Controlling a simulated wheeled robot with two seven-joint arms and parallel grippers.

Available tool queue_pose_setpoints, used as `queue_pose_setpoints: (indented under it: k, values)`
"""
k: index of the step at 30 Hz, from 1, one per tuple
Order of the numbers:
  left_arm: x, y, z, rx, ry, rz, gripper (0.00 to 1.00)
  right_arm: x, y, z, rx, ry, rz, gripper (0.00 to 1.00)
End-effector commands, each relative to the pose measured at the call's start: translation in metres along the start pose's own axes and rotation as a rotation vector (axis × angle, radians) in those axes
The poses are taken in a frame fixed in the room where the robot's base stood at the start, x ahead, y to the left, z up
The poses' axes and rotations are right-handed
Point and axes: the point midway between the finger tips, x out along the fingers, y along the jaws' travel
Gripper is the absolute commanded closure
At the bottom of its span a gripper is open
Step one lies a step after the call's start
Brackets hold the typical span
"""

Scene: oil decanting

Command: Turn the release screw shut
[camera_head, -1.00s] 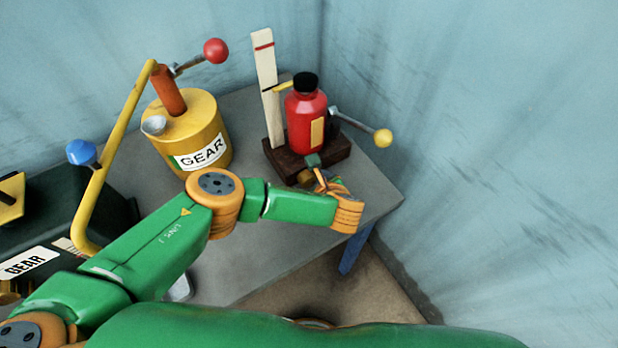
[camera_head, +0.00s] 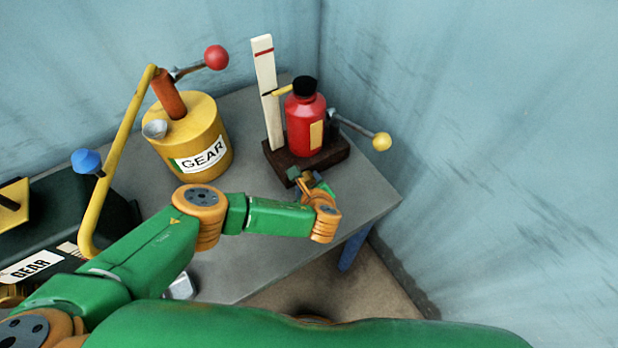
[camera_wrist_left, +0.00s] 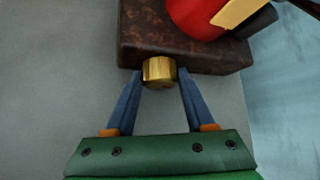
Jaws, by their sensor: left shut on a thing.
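The release screw (camera_wrist_left: 159,76) is a brass knob on the front face of the dark brown base (camera_wrist_left: 235,62). In the left wrist view the two blue fingers of my left gripper (camera_wrist_left: 160,71) sit on either side of it, their tips shut on its sides. In the head view my left gripper (camera_head: 303,180) is at the front edge of the base (camera_head: 335,157) and largely hides the screw. The red bottle (camera_head: 305,127) with a black cap stands upright on the base. My right gripper is not in view.
A lever with a yellow ball (camera_head: 382,142) sticks out to the right of the bottle. A white upright board (camera_head: 266,90) stands on its left. A yellow GEAR can (camera_head: 207,135) with a red-ball handle stands further left.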

Motion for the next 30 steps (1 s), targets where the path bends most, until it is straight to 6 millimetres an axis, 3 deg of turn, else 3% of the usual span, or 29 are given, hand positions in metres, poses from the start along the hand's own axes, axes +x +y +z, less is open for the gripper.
queue_pose_setpoints:
  k: [10, 11, 13, 14, 25, 30]
  values:
    - [0.0, 0.001, -0.001, -0.024, 0.001, -0.023, 1.0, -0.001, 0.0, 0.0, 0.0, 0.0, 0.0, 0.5]
    - [0.0, 0.001, -0.001, -0.024, 0.001, -0.022, 0.38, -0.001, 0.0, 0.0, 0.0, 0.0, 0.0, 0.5]
    - [0.0, 0.001, -0.001, -0.024, 0.0, -0.022, 0.19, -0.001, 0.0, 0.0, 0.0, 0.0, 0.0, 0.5]
    - [0.0, 0.001, 0.0, -0.024, 0.0, -0.022, 0.16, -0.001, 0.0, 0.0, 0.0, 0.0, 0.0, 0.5]
    - [0.001, 0.001, -0.001, -0.02, 0.0, -0.018, 0.16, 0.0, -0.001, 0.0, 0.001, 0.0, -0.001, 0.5]
    - [0.004, -0.002, -0.003, 0.074, -0.005, 0.07, 0.16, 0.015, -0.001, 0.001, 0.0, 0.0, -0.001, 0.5]
